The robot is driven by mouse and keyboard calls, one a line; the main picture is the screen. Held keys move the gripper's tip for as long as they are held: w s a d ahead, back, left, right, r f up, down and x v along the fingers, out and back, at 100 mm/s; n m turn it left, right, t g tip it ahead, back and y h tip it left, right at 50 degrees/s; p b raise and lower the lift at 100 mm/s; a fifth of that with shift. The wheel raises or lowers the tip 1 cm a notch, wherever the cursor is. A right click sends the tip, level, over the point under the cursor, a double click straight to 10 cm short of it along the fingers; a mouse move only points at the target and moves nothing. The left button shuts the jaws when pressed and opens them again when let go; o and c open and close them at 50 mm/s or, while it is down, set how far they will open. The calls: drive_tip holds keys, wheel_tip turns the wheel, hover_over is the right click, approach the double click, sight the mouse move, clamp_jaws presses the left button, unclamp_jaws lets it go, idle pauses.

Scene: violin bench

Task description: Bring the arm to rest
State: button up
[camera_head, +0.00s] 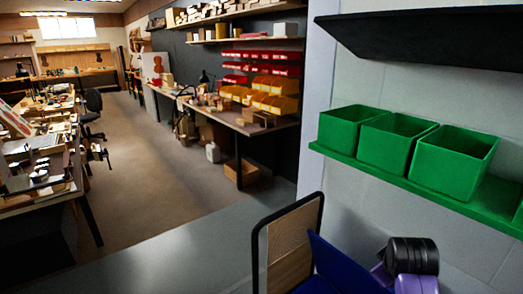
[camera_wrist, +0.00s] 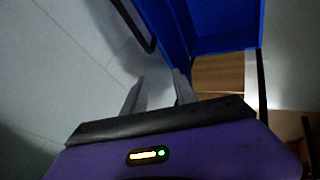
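My gripper (camera_wrist: 159,75) shows in the wrist view as two grey fingers in front of a purple body. The fingers stand apart with nothing seen between them, only pale wall behind. A blue bin (camera_wrist: 215,45) is just beyond the right finger; I cannot tell whether they touch. In the head view my purple and black arm shows at the lower right, beside the blue bin (camera_head: 340,268). The fingers are hidden in that view.
Green bins (camera_head: 455,160) stand on a green shelf (camera_head: 400,185) at the right, under a black shelf (camera_head: 435,45). A black-framed wooden panel (camera_head: 290,245) stands left of the blue bin. Workbenches (camera_head: 245,125) lie farther back. The floor (camera_head: 165,190) between them is open.

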drive_tip(key=s+a+r+m+t+y, duration=0.1)
drive_tip(key=s+a, duration=0.4)
drive_tip(key=s, duration=1)
drive_tip(key=s+a+r+m+t+y, duration=0.1)
drive_tip(key=s+a+t, duration=0.3)
drive_tip(key=s, duration=1.2)
drive_tip(key=s+a+r+m+t+y, duration=0.1)
drive_tip(key=s+a, duration=0.4)
drive_tip(key=s, duration=1.1)
drive_tip(key=shift+a+r+m+t, duration=0.35)
drive_tip(key=shift+r+m+t, duration=0.25)
drive_tip(key=shift+m+t, duration=0.45)
